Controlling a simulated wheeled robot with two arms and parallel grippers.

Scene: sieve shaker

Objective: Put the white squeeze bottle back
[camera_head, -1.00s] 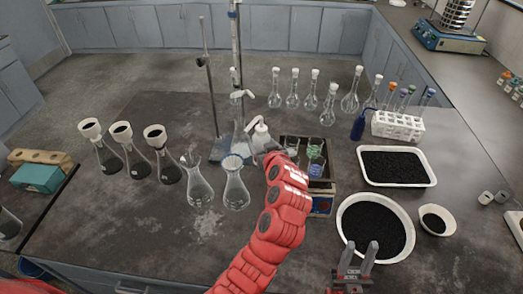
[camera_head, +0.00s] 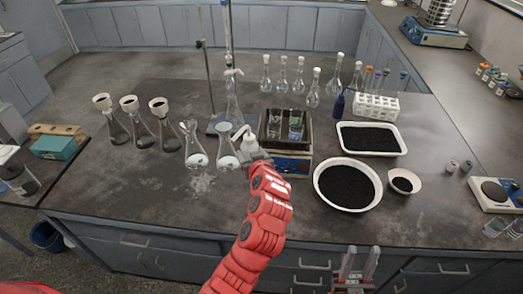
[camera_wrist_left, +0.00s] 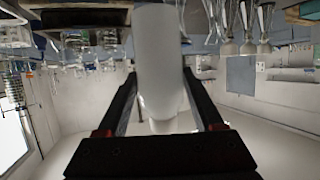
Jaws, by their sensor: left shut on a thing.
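The white squeeze bottle (camera_head: 250,143) is in my left gripper (camera_head: 257,158), just right of the nearest clear flask and left of the shaker. In the left wrist view the bottle's pale body (camera_wrist_left: 160,65) fills the space between the dark fingers of my left gripper (camera_wrist_left: 160,85). The gripper is shut on it. I cannot tell whether the bottle's base touches the bench, because my gripper hides its lower part. My right gripper (camera_head: 360,262) is open and empty in front of the bench edge.
A blue shaker (camera_head: 292,165) with beakers in its black tray stands right of the bottle. Clear flasks (camera_head: 196,148) stand close on the left. A round basin (camera_head: 347,183) and a rectangular tray (camera_head: 372,138) hold black grains. The bench front (camera_head: 120,210) is clear.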

